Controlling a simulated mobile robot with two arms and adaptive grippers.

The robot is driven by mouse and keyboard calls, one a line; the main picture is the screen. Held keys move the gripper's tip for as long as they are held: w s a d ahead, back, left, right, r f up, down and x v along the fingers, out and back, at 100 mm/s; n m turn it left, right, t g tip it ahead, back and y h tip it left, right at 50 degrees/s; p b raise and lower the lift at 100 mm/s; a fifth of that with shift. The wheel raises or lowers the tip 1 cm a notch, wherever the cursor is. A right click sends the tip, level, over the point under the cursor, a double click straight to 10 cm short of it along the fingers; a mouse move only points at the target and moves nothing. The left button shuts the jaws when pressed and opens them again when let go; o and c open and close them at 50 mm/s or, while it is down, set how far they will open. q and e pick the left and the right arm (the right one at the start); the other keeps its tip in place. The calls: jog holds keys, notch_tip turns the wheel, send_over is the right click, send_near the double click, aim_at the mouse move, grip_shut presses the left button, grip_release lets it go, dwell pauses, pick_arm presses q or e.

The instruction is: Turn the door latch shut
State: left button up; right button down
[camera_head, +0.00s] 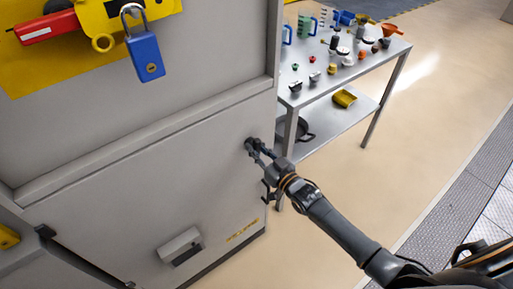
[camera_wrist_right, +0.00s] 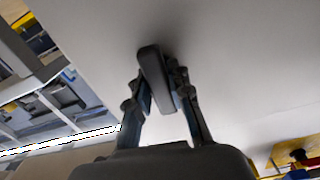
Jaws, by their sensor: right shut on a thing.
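The door (camera_head: 140,190) is a light grey cabinet panel that looks flush with its frame. The door latch (camera_head: 250,145) is a small dark handle near its right edge. In the right wrist view the latch (camera_wrist_right: 155,78) is a dark elongated bar, tilted slightly, between my fingers. My right gripper (camera_head: 257,150) reaches in from the lower right and is shut on the latch. In the right wrist view the fingers (camera_wrist_right: 160,92) lie on both sides of the bar. The fingers hide part of the latch. My left gripper is not in view.
A metal table (camera_head: 303,95) with many small items stands right of the cabinet, close behind my right gripper. A blue padlock (camera_head: 147,58) hangs on a yellow plate above the door. A grey box handle (camera_head: 180,247) juts out low on the door. Floor at right is clear.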

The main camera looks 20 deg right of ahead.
jog(key=shift+n, duration=0.5)
jog(key=c, duration=1.2)
grip_release()
jog(key=v, duration=1.2)
